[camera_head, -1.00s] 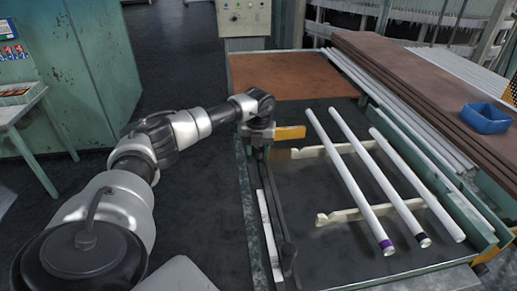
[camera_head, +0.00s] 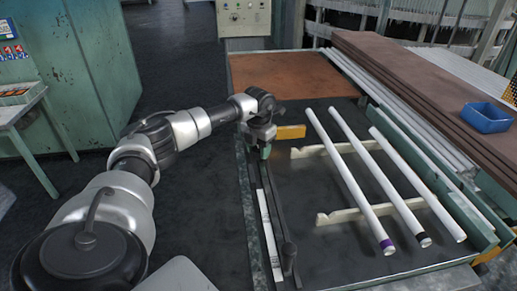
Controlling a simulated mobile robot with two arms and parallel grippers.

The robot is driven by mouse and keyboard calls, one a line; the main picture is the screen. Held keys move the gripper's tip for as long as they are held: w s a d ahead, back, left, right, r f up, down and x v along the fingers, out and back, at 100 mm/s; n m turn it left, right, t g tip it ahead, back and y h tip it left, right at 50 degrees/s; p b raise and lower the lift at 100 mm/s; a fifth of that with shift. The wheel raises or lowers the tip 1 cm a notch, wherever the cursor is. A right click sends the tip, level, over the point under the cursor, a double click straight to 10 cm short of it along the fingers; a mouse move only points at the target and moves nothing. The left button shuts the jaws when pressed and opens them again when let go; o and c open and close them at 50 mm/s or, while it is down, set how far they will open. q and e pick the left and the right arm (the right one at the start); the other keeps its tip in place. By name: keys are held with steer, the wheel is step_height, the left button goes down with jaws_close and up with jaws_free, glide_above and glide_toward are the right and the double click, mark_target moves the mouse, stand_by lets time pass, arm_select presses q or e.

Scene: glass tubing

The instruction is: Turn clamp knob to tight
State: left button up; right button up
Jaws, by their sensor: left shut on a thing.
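My left gripper (camera_head: 263,146) points down at the far end of a dark rail (camera_head: 273,205), just left of a yellow block (camera_head: 291,132). It is shut on the clamp knob there, which the fingers mostly hide. A small greenish patch shows by the fingertips. The knob's setting cannot be read. A second dark round knob (camera_head: 289,250) stands at the near end of the rail, apart from my gripper. A pale scale strip (camera_head: 269,234) lies along the rail's left side. My right gripper is not in view.
Several white tubes (camera_head: 350,184) lie slanted on pale notched supports (camera_head: 340,216) to the right. A blue tray (camera_head: 486,118) sits on brown boards (camera_head: 410,85) farther right. A brown sheet (camera_head: 290,78) covers the bench's far end. The dark bench top right of the rail is partly clear.

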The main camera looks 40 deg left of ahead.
mark_target(258, 149)
arm_select(q)
steer(key=shift+w+r, duration=0.1)
steer(key=shift+r, duration=0.05)
steer(key=o, duration=0.7)
steer(key=shift+c, duration=0.2)
step_height(258, 149, up, 11)
steer(key=b, duration=0.1)
steer(key=shift+b, duration=0.3)
